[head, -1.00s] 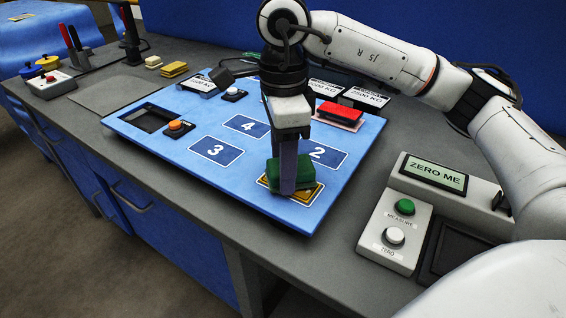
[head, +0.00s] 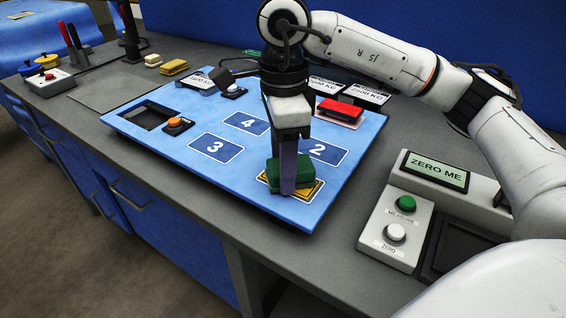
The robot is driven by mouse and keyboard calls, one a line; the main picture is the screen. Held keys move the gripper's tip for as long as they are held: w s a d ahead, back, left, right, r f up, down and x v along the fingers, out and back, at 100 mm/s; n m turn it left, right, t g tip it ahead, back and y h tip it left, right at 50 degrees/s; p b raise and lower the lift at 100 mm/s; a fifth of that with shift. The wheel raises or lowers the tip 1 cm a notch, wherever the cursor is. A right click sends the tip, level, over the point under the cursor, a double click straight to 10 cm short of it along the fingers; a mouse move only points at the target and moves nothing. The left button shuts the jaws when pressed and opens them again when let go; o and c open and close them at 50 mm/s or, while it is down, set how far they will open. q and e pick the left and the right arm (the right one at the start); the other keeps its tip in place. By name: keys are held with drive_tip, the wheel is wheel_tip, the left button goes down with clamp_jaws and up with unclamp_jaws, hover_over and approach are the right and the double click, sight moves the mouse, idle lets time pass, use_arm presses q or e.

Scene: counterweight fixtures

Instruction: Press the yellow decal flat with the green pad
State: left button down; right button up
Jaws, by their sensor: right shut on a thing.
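The yellow decal (head: 314,194) lies on the blue board (head: 215,177) near its front right corner, partly hidden by the pad and gripper. The green pad (head: 302,165) sits over the decal and appears to touch it. My right gripper (head: 288,188) points down and is shut on the green pad; a finger covers part of the pad's front. My left gripper is not in view.
Numbered panels, a black recess (head: 152,118) and an orange button (head: 175,125) are on the board. A red block (head: 341,106) sits behind the gripper. A console (head: 396,225) with green and white buttons stands at right.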

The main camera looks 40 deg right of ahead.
drive_tip(key=shift+r+p, duration=2.45)
drive_tip(key=shift+r, duration=1.05)
drive_tip(key=shift+f, duration=0.1)
